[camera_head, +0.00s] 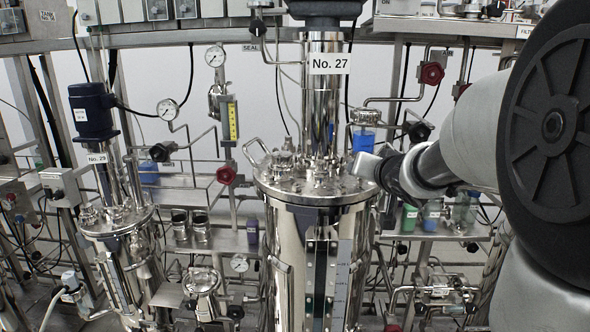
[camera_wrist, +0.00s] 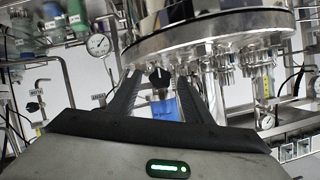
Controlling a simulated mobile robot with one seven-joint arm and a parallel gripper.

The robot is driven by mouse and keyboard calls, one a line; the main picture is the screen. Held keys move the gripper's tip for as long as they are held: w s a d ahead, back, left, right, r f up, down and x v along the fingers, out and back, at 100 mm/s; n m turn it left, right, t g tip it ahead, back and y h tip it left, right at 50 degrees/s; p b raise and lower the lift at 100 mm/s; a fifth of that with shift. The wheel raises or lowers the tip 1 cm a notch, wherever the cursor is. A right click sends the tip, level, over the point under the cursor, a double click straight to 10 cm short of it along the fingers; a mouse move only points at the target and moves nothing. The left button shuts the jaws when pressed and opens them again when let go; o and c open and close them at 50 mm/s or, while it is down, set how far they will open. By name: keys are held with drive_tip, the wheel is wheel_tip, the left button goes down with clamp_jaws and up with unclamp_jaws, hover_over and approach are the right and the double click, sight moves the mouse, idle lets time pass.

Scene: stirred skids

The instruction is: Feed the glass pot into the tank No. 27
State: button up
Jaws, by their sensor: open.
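Tank No. 27 (camera_head: 315,240) is the large shiny steel vessel in the centre, with its number plate on the column above the lid. A clear vessel with blue contents (camera_head: 363,141), apparently the glass pot, shows above the right side of the lid. My gripper (camera_head: 368,166) is at the lid's right edge, just below that vessel in the head view. In the wrist view, my gripper (camera_wrist: 158,85) is open with its dark fingers apart.
A smaller tank, No. 29 (camera_head: 125,255), stands at the left. Pipes, red valve knobs (camera_head: 432,73) and gauges (camera_head: 215,56) crowd the back. Bottles (camera_head: 432,215) stand on a shelf at the right. My arm covers the right side. Fittings crowd the lid.

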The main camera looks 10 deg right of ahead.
drive_tip(key=shift+w+f, duration=0.15)
drive_tip(key=shift+w, duration=0.1)
drive_tip(key=c, duration=1.1)
